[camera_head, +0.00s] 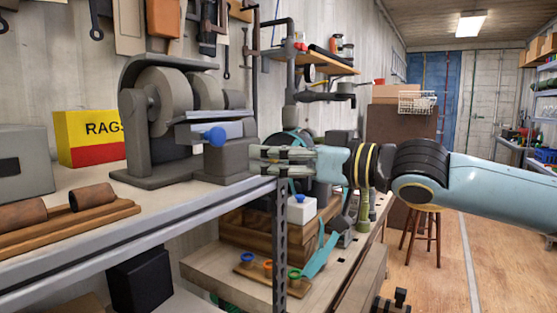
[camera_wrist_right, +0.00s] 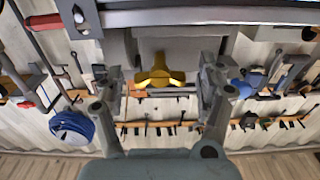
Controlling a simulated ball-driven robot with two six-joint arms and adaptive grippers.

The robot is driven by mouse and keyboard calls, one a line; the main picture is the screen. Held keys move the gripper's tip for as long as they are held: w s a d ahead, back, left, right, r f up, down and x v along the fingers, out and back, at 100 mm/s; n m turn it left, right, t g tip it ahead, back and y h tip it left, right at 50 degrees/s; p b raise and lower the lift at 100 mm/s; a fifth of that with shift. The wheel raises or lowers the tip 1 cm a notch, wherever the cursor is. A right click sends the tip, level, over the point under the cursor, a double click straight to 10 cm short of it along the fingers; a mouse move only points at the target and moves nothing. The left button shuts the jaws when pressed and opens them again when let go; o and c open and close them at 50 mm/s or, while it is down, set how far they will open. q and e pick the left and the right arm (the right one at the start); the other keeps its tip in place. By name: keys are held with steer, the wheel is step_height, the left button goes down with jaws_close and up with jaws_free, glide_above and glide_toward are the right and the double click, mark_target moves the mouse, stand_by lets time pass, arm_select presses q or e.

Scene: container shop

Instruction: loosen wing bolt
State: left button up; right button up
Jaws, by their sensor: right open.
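A yellow wing bolt (camera_wrist_right: 159,73) shows in the right wrist view, on the underside or face of a grey block (camera_wrist_right: 178,42). My right gripper (camera_wrist_right: 161,72) is open, with one finger on each side of the yellow wing bolt and visible gaps between. In the head view my right gripper (camera_head: 256,160) reaches in from the right, its fingers pointing left at the grey block (camera_head: 228,162) of the bench machine. The wing bolt is hidden in the head view. A round blue knob (camera_head: 213,136) sits on the front of that machine. My left gripper is not in view.
The grey bench grinder-like machine (camera_head: 150,172) stands on the metal bench. A steel upright (camera_head: 280,240) stands below the gripper. The floor at right is open.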

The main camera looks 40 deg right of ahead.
steer(key=c, duration=1.2)
steer(key=shift+f+n, duration=0.1)
steer(key=shift+n, duration=0.3)
steer(key=n+b, duration=0.1)
steer(key=n, duration=0.2)
steer(key=shift+n, duration=0.4)
steer(key=n+b, duration=0.1)
steer(key=n, duration=0.3)
steer(key=shift+n+b, duration=0.3)
steer(key=shift+b, duration=0.1)
steer(key=n+b, duration=0.2)
steer(key=n, duration=0.3)
steer(key=shift+f, duration=0.15)
steer(key=shift+n+b, duration=0.55)
steer(key=shift+n, duration=1.25)
